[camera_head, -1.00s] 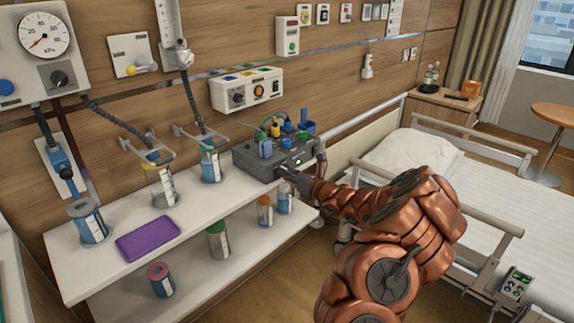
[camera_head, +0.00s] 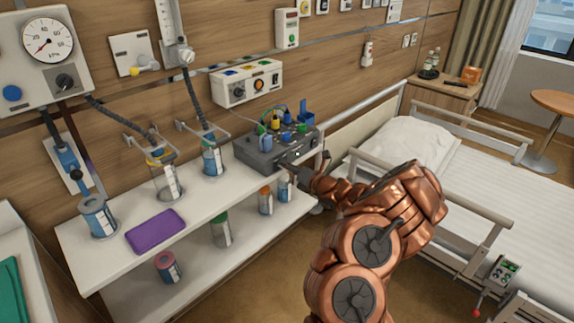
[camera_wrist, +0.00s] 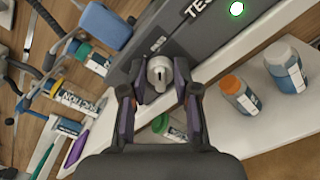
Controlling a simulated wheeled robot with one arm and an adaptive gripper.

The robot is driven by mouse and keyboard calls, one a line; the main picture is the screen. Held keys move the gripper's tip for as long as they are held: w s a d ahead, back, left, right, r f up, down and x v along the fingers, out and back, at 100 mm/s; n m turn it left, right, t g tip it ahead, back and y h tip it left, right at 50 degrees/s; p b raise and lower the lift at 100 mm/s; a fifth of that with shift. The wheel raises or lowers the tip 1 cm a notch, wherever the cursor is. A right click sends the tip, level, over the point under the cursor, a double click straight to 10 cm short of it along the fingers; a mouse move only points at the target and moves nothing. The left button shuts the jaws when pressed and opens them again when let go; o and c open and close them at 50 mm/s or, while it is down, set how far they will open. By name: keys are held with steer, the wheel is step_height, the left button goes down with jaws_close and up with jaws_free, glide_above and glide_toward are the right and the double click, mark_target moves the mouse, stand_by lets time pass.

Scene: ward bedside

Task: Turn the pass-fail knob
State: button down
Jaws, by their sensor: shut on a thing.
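The grey tester box (camera_head: 262,158) sits at the right end of the upper white shelf, with coloured parts on top. In the wrist view its dark front panel (camera_wrist: 185,45) runs diagonally, with the letters "TES" and a lit green-white light. The pale round knob (camera_wrist: 158,70) stands out from this panel, its slot or pointer facing the camera. My gripper (camera_wrist: 160,82) has one finger on each side of the knob and is shut on it. In the head view my gripper (camera_head: 287,172) is at the box's front face; the knob is hidden there.
Bottles, including an orange-capped one (camera_head: 266,200), stand on the lower shelf under the box. A purple tray (camera_head: 156,231) lies on the upper shelf to the left. The bed (camera_head: 480,190) and its rail are right of my arm.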

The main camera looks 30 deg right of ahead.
steer(key=c, duration=0.9)
jaws_free()
steer(key=shift+s, duration=0.1)
steer(key=shift+v, duration=5.9)
steer(key=shift+r, duration=0.1)
